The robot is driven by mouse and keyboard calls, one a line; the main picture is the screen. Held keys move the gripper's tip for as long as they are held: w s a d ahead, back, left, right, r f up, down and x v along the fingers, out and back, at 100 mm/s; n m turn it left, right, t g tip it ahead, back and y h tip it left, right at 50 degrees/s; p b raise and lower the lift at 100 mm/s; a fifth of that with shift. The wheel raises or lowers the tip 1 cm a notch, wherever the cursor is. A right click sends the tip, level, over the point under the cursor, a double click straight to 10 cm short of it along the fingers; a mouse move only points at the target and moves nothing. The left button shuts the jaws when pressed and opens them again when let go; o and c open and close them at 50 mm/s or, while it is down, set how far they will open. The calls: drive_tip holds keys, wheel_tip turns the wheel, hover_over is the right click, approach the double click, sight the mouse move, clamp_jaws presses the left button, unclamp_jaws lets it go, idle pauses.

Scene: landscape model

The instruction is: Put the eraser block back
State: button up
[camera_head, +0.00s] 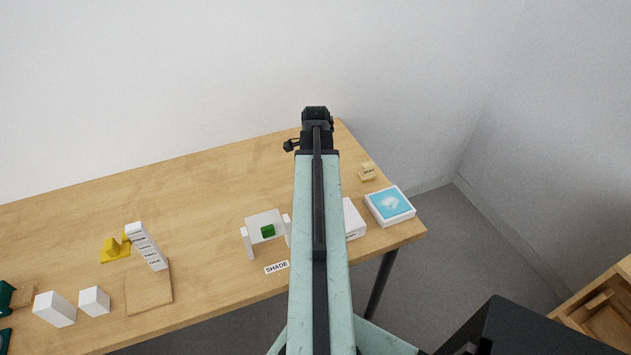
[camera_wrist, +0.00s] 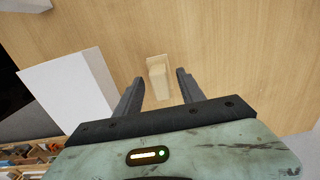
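A small beige block (camera_head: 367,172) with a printed label, too small to read, sits near the table's right edge; it looks like the eraser block. A small beige block also shows in the wrist view (camera_wrist: 158,72), on the wood ahead of and between my fingertips. My gripper (camera_wrist: 160,79) is open, with one finger on each side of the block's line and nothing held. I cannot tell whether the fingers touch the block. In the head view my arm hides the fingertips and part of the table.
A white box with a blue top (camera_head: 391,205) stands at the table's right corner, with another white box (camera_head: 353,219) beside it. A labelled white tower (camera_head: 147,246) stands left. The back-left wood is clear.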

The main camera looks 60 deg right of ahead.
wheel_tip(320, 180, up, 8)
drive_tip(key=p, duration=0.8)
drive_tip(key=shift+f, duration=0.15)
